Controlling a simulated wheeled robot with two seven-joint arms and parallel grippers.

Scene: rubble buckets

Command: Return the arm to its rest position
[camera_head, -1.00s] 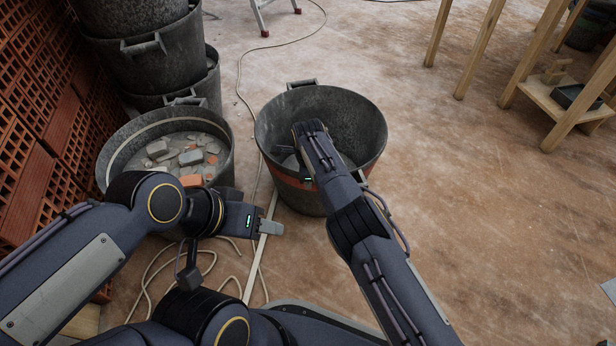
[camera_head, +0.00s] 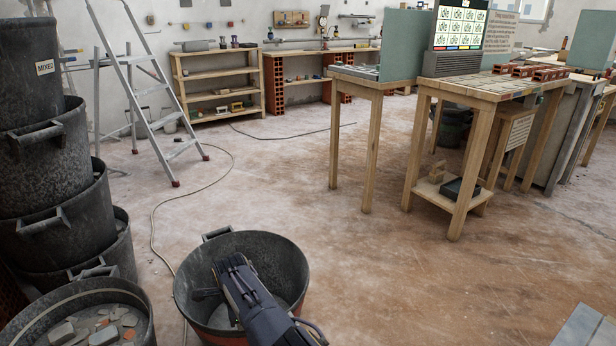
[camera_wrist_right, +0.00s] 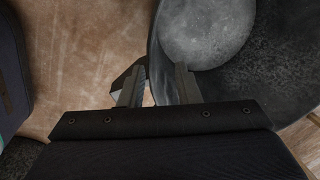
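My right arm reaches from the bottom of the head view over a dark bucket (camera_head: 278,258) with a reddish band. The hand hides part of the bucket's inside. My left arm and gripper are outside the head view.
A bucket with rubble (camera_head: 142,302) stands at the lower left, beside a stack of dark buckets (camera_head: 45,160). Wooden tables (camera_head: 470,88) stand at the right. The floor in the middle is clear.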

